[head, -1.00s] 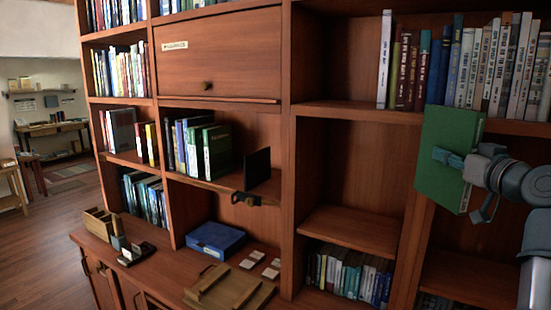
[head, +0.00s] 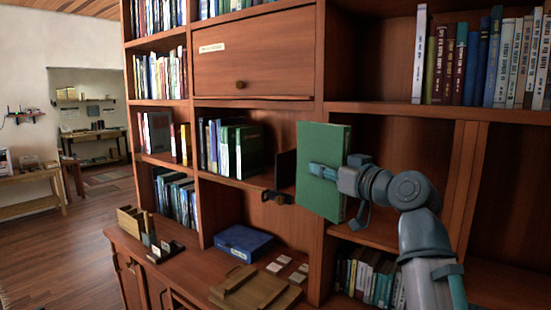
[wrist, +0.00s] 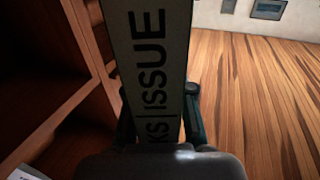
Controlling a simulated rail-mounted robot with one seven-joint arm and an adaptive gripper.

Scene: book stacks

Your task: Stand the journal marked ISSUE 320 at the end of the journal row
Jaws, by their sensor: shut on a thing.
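My gripper (head: 335,176) is shut on a green journal (head: 318,150) and holds it upright in front of the shelves. In the wrist view the journal's pale spine (wrist: 150,60) reads ISSUE between the two fingers; its number is out of view. Left of the held journal, a row of green and dark volumes (head: 228,148) stands on the middle shelf (head: 236,180). A black bookend (head: 286,170) with a dark clamp stands at the shelf's right end. A gap lies between the row and the bookend. The held journal partly overlaps the bookend's side of the shelf.
A closed cabinet door (head: 250,70) is above the row. Below are a blue box (head: 243,243), a wooden stand (head: 252,290) and small cards on the counter. A vertical divider (head: 318,230) stands right of the row's bay. Open floor (head: 60,250) lies left.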

